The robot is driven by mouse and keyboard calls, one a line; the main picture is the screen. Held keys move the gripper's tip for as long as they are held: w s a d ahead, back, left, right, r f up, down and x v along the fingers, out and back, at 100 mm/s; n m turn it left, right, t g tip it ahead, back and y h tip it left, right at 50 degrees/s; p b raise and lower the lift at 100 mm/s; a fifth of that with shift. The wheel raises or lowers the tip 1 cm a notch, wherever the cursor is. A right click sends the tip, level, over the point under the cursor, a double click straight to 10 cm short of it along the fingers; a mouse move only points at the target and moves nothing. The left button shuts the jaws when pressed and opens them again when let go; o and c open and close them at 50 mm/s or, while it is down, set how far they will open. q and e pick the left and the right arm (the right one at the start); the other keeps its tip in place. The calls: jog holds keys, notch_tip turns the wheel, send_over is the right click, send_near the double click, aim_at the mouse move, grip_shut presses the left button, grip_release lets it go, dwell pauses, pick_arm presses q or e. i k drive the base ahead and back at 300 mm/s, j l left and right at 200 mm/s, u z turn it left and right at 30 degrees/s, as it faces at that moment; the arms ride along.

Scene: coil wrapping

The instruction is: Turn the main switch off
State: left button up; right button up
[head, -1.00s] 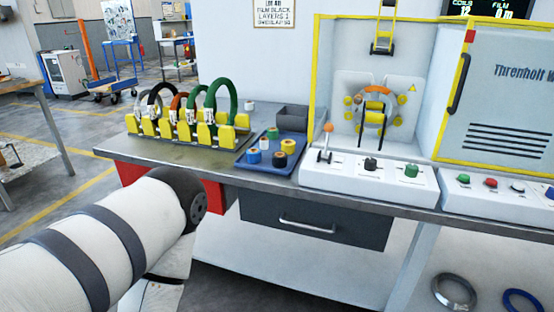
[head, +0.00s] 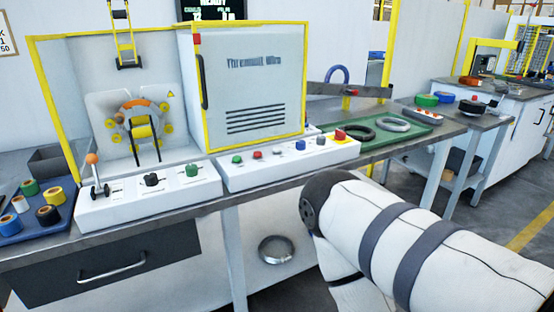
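A red knob on a yellow plate (head: 340,135), which looks like the main switch, sits at the right end of the white control panel (head: 262,179) below the closed cabinet door. It is too small to tell which way it is turned. A thick white arm of mine with dark bands comes in from the right, in front of the bench, with its dark joint below the panel. Neither of my grippers is in view, and nothing touches the knob.
The panel also has a green button (head: 237,159), a red button (head: 257,154) and other controls. A lever with an orange ball (head: 92,158) stands on the left panel (head: 143,206). A green tray (head: 410,137) with rings lies right of the knob.

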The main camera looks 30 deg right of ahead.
aim_at(340, 135)
jog(key=z, duration=1.35)
